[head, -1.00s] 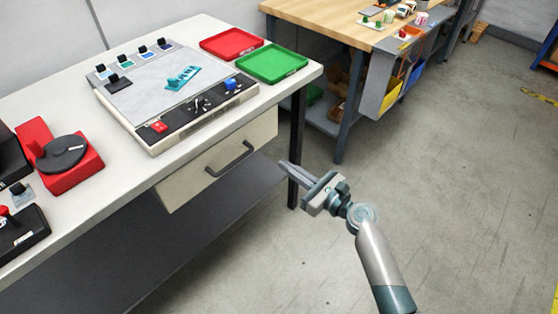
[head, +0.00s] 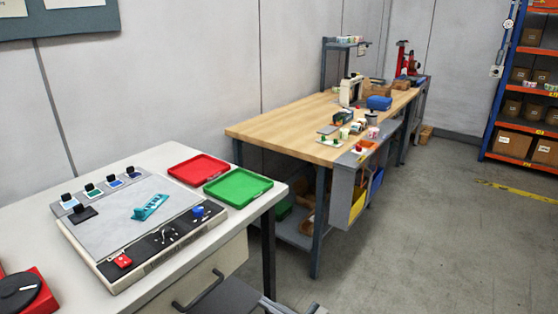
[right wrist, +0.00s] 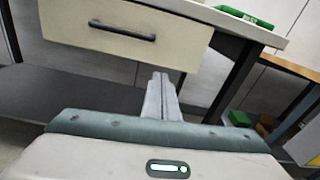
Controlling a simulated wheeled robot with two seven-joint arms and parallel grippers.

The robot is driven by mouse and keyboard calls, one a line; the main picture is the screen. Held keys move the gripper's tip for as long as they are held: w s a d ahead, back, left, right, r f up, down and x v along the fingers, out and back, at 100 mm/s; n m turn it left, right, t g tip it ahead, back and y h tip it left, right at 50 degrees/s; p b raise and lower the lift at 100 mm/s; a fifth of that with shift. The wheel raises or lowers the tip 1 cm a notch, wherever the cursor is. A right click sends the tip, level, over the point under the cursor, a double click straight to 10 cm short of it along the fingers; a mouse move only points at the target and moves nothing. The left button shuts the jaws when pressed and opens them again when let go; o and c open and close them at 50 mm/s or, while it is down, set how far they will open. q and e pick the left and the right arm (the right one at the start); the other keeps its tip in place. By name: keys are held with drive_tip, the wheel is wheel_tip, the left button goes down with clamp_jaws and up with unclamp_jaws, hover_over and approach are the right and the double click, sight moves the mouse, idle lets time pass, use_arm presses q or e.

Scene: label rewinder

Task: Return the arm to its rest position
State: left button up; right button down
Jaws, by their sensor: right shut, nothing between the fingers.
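My right gripper (head: 282,306) shows only in part at the bottom edge of the head view, right of the drawer handle. In the right wrist view its two fingers (right wrist: 161,82) lie together, shut and empty. They point toward the white table's drawer (right wrist: 120,28) and its dark handle (right wrist: 122,31), with no clear contact. My left gripper is in neither view.
The white table (head: 130,165) holds a grey panel device (head: 110,215), a red tray (head: 198,169) and a green tray (head: 238,187). A wooden bench (head: 280,130) stands behind, with orange shelving (head: 510,130) far right. Open floor lies at right.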

drive_tip(key=s+d+f+n+h, duration=0.2)
drive_tip(key=s+d+f+n, duration=0.1)
drive_tip(key=f, duration=0.5)
drive_tip(key=s+d+f+n+g+h, duration=0.1)
drive_tip(key=s+d+f+n+h, duration=0.25)
drive_tip(key=f, duration=0.55)
drive_tip(key=s+d+f+n+h, duration=0.2)
drive_tip(key=s+d+f+n, duration=0.15)
drive_tip(key=f, duration=0.45)
drive_tip(key=s+d+f+n+g+h, duration=0.1)
drive_tip(key=s+d+f+n+h, duration=0.1)
drive_tip(key=s+d+f+n, duration=0.3)
drive_tip(key=s+d+f+n+g+h, duration=0.2)
drive_tip(key=s+d+f+n, duration=0.3)
drive_tip(key=s+f+n, duration=0.6)
drive_tip(key=s+f, duration=0.2)
drive_tip(key=s, duration=0.5)
drive_tip(key=shift+d+n+h, duration=0.25)
drive_tip(key=shift+n+h, duration=0.1)
drive_tip(key=shift+n, duration=0.05)
drive_tip(key=shift+a, duration=0.1)
